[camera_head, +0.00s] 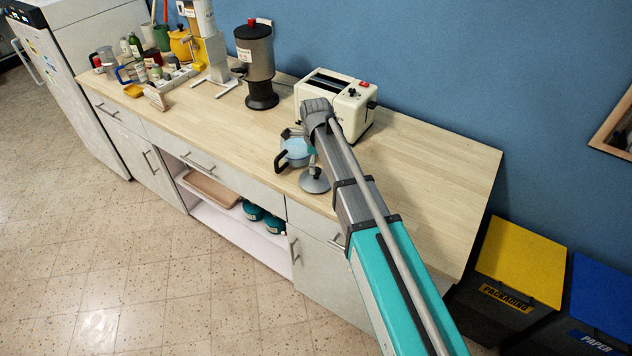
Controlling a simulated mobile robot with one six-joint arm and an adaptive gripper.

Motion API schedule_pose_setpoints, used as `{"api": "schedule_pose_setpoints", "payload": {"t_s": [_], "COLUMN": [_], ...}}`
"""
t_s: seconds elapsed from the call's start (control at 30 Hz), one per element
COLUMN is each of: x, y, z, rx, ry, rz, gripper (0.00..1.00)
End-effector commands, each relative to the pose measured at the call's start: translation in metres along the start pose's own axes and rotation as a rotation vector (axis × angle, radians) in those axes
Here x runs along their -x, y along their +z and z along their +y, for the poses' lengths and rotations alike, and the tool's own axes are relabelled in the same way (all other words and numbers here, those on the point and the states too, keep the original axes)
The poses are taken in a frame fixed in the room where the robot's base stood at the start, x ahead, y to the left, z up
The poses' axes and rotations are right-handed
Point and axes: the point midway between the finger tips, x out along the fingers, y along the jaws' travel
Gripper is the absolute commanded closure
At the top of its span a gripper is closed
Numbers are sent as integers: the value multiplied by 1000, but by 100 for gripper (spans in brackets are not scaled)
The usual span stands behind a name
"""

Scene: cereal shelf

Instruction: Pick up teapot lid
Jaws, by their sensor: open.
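A light blue teapot (296,153) with a dark handle (281,161) stands on the wooden counter, in front of the toaster. Its top is largely covered by my wrist and gripper, so I cannot make out the lid clearly. My gripper (293,134) is at the end of the arm, which reaches in from the lower right. It is small and partly hidden at the teapot's top, open. I cannot tell whether the fingers touch the lid.
A cream toaster (337,103) stands just behind my wrist. A dark coffee grinder (257,65) stands farther left. The counter's right end (440,175) is clear. Yellow (522,262) and blue bins (603,290) stand at right.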

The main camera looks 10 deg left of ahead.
Motion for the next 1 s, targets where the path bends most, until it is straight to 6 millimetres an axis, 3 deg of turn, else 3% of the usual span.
{"api": "schedule_pose_setpoints", "payload": {"t_s": [0.47,1.0], "x": [-5,-45], "y": [0,-2], "z": [0,3], "rx": [0,0], "ry": [0,0], "rz": [0,0], "gripper": [0,0]}}
